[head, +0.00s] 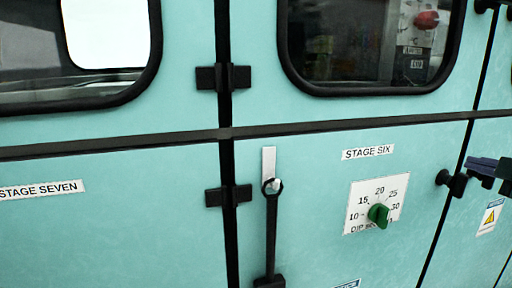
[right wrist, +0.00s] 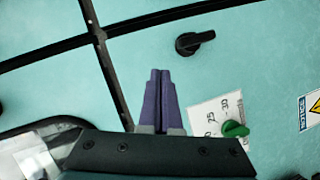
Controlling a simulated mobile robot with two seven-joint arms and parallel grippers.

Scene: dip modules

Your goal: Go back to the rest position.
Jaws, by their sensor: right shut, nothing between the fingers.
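My right gripper (head: 490,170) shows at the right edge of the head view, with dark purple fingers in front of the teal cabinet. In the right wrist view its purple fingers (right wrist: 157,100) are together with nothing between them. It is apart from the green dial knob (head: 379,215), which sits on a white scale plate marked 10 to 30 under the "STAGE SIX" label (head: 368,152). The knob also shows in the right wrist view (right wrist: 235,129), to the right of the fingers. My left gripper is not in view.
A black lever handle (head: 271,235) hangs on the stage six panel. Black hinges (head: 228,196) join the panels. A black latch knob (head: 452,182) is close to the right gripper. Windows (head: 370,45) are above. A notice sticker (head: 490,217) is at right.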

